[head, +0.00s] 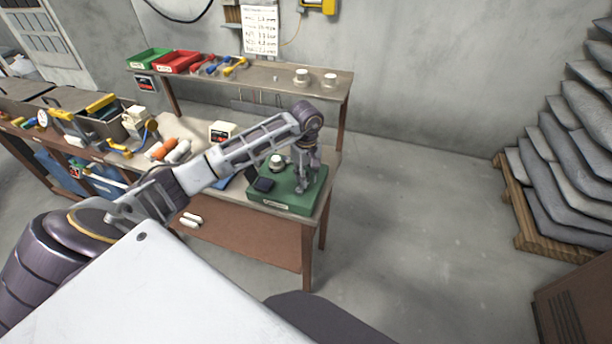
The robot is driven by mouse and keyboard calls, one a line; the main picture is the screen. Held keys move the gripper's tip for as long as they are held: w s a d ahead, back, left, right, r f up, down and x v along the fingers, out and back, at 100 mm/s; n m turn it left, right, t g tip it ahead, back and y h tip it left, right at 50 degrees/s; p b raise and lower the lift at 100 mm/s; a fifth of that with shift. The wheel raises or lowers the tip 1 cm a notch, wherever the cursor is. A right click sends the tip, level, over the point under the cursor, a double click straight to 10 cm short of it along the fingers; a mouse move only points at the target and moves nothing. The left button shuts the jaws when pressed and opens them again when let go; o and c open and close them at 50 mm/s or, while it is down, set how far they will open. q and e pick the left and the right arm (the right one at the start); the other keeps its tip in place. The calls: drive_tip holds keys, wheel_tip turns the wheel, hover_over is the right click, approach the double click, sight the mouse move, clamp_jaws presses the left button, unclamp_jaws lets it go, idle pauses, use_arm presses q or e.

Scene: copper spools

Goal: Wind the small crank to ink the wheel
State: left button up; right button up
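A green-based device (278,198) sits on the right end of the workbench. It carries a pale round part (276,160) and a dark block (263,185). My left arm reaches across the bench from the left. My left gripper (303,186) points down over the right side of the green base, close to or touching the parts there. The gripper is small and overlaps the device, so I cannot tell whether its fingers are open or shut. I cannot make out the small crank or the wheel clearly; the gripper and arm may hide them. My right gripper is out of view.
A raised shelf (290,82) behind holds a green bin (150,58), a red bin (178,62), tools and two pale spools. A white box (221,131) and orange and white rolls lie left of the device. Stacked sacks (565,150) stand right. The floor between is clear.

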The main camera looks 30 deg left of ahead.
use_arm(q)
clamp_jaws()
drive_tip(key=shift+a+n+b, duration=0.15)
drive_tip(key=shift+n+b, duration=0.15)
